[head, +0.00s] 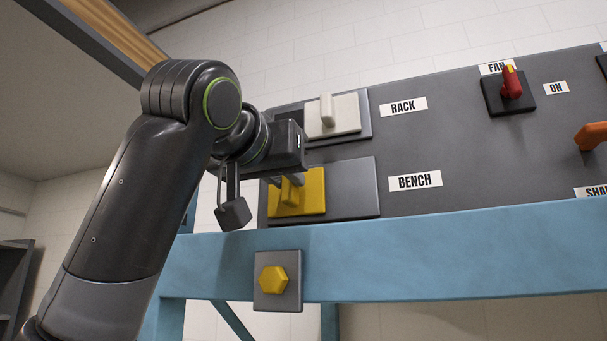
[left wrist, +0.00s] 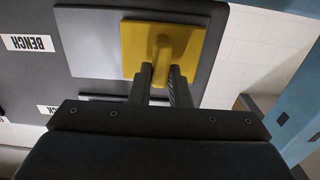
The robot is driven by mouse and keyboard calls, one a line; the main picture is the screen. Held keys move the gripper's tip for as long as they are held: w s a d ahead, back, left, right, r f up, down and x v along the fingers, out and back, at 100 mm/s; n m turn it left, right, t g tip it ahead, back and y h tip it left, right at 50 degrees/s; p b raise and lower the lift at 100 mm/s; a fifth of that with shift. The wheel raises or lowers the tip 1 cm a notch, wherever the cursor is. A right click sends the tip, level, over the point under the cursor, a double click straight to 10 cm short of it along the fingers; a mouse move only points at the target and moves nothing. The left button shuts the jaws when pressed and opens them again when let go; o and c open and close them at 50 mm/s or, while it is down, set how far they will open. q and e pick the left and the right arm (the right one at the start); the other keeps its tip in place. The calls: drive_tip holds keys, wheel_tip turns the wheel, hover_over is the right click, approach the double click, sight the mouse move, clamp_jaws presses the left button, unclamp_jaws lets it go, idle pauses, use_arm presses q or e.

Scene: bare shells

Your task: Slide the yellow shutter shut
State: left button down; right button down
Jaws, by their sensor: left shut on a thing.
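The yellow shutter (head: 314,190) is a square plate with a raised handle, on a grey track plate (head: 355,188) beside the BENCH label (head: 415,181). It sits at the left end of that plate, and bare grey plate shows to its right. In the left wrist view the yellow shutter (left wrist: 190,40) shows its handle between my fingers. My left gripper (head: 289,188) is shut on this handle, and its arm covers part of the shutter's left side in the head view. My right gripper is not in view.
A white shutter (head: 345,113) sits above, by the RACK label (head: 404,106). A red-handled FAN switch (head: 511,84) and an orange handle (head: 591,136) are further right. A yellow hexagonal knob (head: 272,280) is on the blue beam (head: 420,255) below.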

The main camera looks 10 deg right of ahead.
use_arm(q)
drive_tip(key=c, duration=1.6)
unclamp_jaws()
drive_tip(key=shift+w+a, duration=0.1)
drive_tip(key=shift+a, duration=0.05)
drive_tip(key=shift+o, duration=1.2)
drive_tip(key=shift+w+a, duration=0.15)
drive_tip(key=shift+s, duration=0.25)
drive_tip(key=b+v, duration=0.7)
drive_tip(key=v, duration=1)
drive_tip(key=shift+b, duration=0.4)
drive_tip(key=shift+a, duration=0.15)
